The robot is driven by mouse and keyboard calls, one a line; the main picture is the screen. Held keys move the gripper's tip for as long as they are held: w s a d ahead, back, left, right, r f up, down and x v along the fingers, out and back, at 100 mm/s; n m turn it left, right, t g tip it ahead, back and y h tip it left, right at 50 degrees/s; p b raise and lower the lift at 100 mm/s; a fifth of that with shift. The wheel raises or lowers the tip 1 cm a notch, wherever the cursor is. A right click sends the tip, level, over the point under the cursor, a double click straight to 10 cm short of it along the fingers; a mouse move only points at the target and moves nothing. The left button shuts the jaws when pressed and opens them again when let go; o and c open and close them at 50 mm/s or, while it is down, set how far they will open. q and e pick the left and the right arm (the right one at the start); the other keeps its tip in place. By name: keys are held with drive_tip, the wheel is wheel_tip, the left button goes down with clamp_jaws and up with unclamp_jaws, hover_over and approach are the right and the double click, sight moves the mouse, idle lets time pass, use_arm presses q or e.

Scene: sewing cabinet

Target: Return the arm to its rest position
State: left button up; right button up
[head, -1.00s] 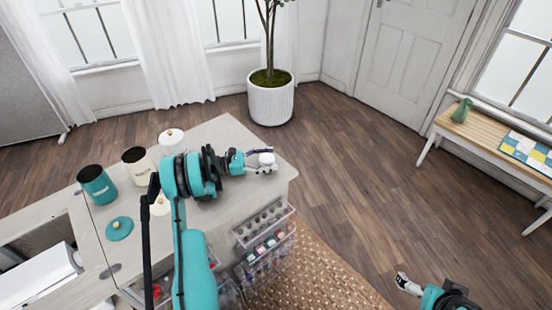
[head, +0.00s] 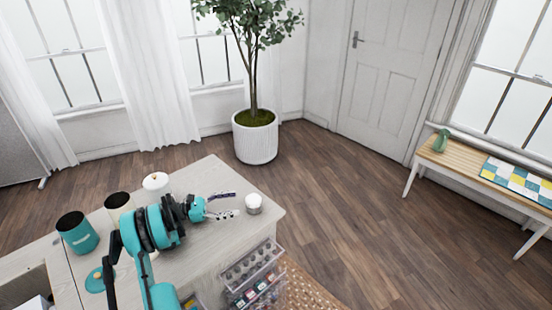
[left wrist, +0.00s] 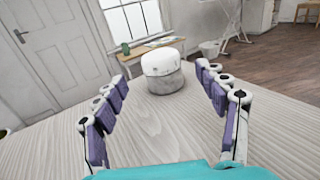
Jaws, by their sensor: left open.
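My left gripper (head: 229,204) is over the cabinet top, open, its fingers pointing right. A small round jar (head: 254,204) with a white top and grey lower part stands upright on the cabinet top, just beyond the fingertips and apart from them. In the left wrist view the jar (left wrist: 161,70) stands ahead, between and past the two open fingers (left wrist: 166,90), with nothing held. My right gripper is out of the head view now.
Open drawers (head: 255,270) stick out at the front right. A potted plant (head: 255,140) stands behind.

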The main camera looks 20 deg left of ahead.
sight(257, 203)
use_arm(q)
drive_tip(key=w+d+r+m, duration=0.1)
drive_tip(key=d+r, duration=0.1)
drive_tip(key=d, duration=0.1)
drive_tip(key=w+d+r+m+g+y, duration=0.1)
drive_tip(key=d+r, duration=0.1)
drive_tip(key=d, duration=0.1)
drive_tip(key=w+d+r+m+g+y, duration=0.1)
drive_tip(key=d+r, duration=0.1)
drive_tip(key=shift+w+d+r, duration=0.25)
drive_tip(key=shift+w+d, duration=0.05)
drive_tip(key=shift+d, duration=0.1)
drive_tip(key=s+d+r+m+g+y, duration=0.1)
drive_tip(key=s+d+r+m+y, duration=0.15)
drive_tip(key=d, duration=0.35)
drive_tip(key=s+d+r+m+g+y, duration=0.1)
drive_tip(key=s+d+r+m+y, duration=0.15)
drive_tip(key=d, duration=0.25)
drive_tip(key=s+d+m+y, duration=0.3)
drive_tip(key=s+m, duration=0.5)
drive_tip(key=s, duration=0.3)
drive_tip(key=s+d+m+y, duration=0.4)
drive_tip(key=s+d+m, duration=0.1)
drive_tip(key=s+m, duration=0.4)
drive_tip(key=shift+s+r+m, duration=0.15)
drive_tip(key=shift+s+m, duration=0.15)
drive_tip(key=shift+s, duration=0.85)
drive_tip(key=shift+d, duration=0.1)
